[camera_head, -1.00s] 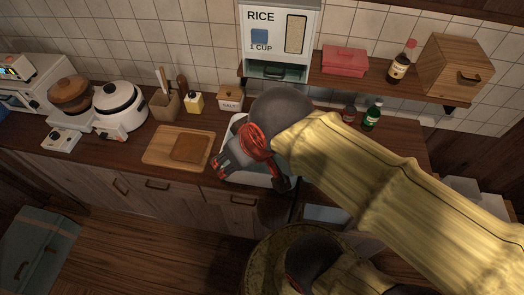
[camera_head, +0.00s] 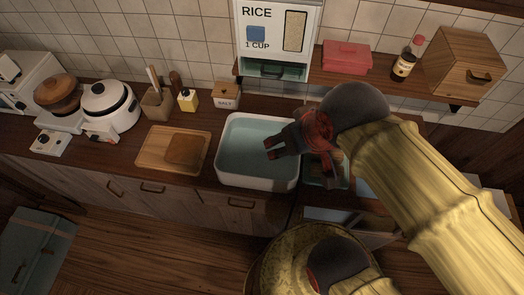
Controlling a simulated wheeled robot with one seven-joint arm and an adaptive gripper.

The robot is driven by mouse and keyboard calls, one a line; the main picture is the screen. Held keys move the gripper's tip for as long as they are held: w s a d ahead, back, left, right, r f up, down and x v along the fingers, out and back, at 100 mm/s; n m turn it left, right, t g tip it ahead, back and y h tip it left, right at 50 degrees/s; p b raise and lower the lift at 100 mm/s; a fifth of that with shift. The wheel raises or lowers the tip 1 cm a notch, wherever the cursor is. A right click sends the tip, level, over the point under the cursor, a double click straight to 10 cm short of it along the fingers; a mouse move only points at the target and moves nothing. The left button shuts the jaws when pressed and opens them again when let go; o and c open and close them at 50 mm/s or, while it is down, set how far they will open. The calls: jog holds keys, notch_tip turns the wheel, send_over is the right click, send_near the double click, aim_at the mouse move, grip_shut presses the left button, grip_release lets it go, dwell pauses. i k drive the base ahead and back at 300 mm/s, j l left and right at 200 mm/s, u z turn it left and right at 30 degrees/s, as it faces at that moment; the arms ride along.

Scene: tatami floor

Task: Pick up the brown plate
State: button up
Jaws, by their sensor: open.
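A flat, square brown piece (camera_head: 185,149), the likeliest match for the brown plate, lies on the right part of a light wooden board (camera_head: 152,150) on the counter. No other plate shows clearly. My gripper (camera_head: 301,166) is open and empty. It is over the right side of the white sink basin (camera_head: 228,180), to the right of the board and apart from it. My arm hides the counter behind and to the right of the gripper.
The basin holds water. A rice dispenser (camera_head: 272,35) hangs above. The counter around the board is mostly clear.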

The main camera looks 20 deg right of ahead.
aim_at(183, 149)
jog(key=j+z, duration=0.15)
jog(key=z, duration=0.3)
jog(key=j+z, duration=0.2)
jog(key=z, duration=0.25)
jog(key=j+z, duration=0.2)
jog(key=z, duration=0.3)
jog(key=j+z, duration=0.2)
jog(key=z, duration=0.25)
jog(key=k+j+z, duration=0.2)
jog(key=j, duration=0.45)
jog(key=k+j+z, duration=0.25)
jog(key=j, duration=0.3)
jog(key=k+j+z, duration=0.2)
jog(key=k+j, duration=0.25)
jog(key=k+j+z, duration=0.25)
jog(key=j, duration=0.3)
jog(key=k+j, duration=0.4)
jog(key=k, duration=0.1)
